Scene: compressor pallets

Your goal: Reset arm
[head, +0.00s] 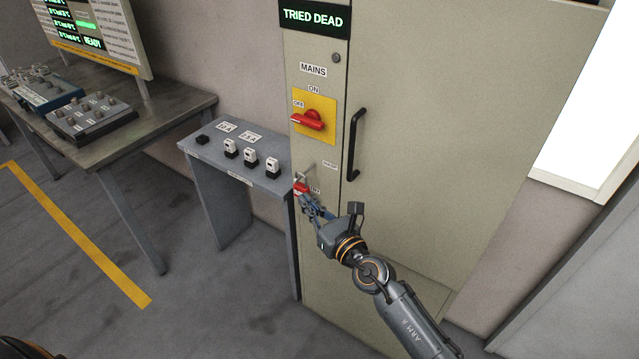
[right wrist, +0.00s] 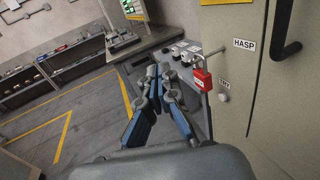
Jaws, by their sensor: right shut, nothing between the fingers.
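My right arm (head: 400,310) reaches up from the lower right toward the beige cabinet (head: 440,120). My right gripper (head: 308,203) is near the cabinet's left edge, just below a red padlock (head: 301,188). In the right wrist view the gripper (right wrist: 157,78) is shut and empty. There the red padlock (right wrist: 202,78) hangs at the hasp, to the right of the fingertips, and looks apart from them. The red mains switch handle (head: 308,121) sits on a yellow plate above. My left gripper is not in view.
A small grey table (head: 215,150) with several padlock-like items stands left of the cabinet. A workbench (head: 150,120) with control boxes is farther left. A black door handle (head: 355,145) sticks out from the cabinet. The floor at the left is open.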

